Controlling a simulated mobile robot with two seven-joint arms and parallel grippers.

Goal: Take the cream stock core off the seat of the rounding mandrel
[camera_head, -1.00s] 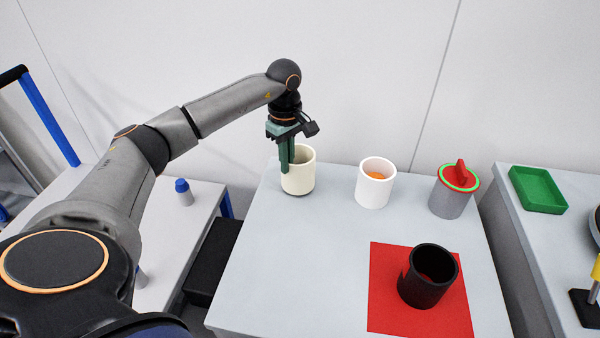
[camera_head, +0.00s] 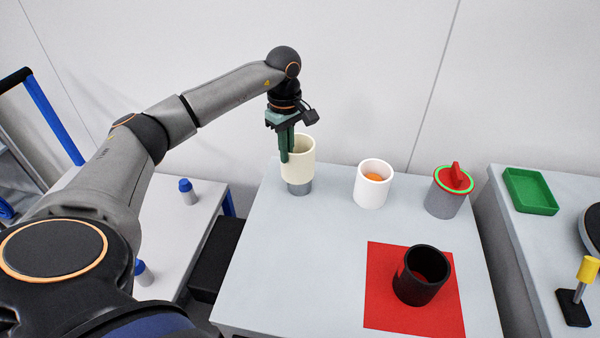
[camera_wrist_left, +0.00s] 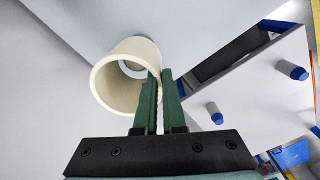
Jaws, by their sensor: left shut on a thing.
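The cream stock core (camera_head: 301,160) is an upright open tube at the back left of the table. My left gripper (camera_head: 287,157) points down with its green fingers shut on the tube's wall, one inside and one outside. In the left wrist view the core (camera_wrist_left: 110,88) shows its open end and the gripper (camera_wrist_left: 160,80) pinches its rim. The grey seat of the rounding mandrel (camera_head: 299,189) shows below the core's lower edge. I cannot tell whether the core is still around the seat's top. My right gripper is not in view.
A white cup with orange inside (camera_head: 373,186) stands right of the core, then a grey cylinder with red-and-green lid (camera_head: 444,200). A black cup (camera_head: 420,276) stands on a red mat (camera_head: 384,310). A green tray (camera_head: 531,191) lies on the right table. The table's front left is clear.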

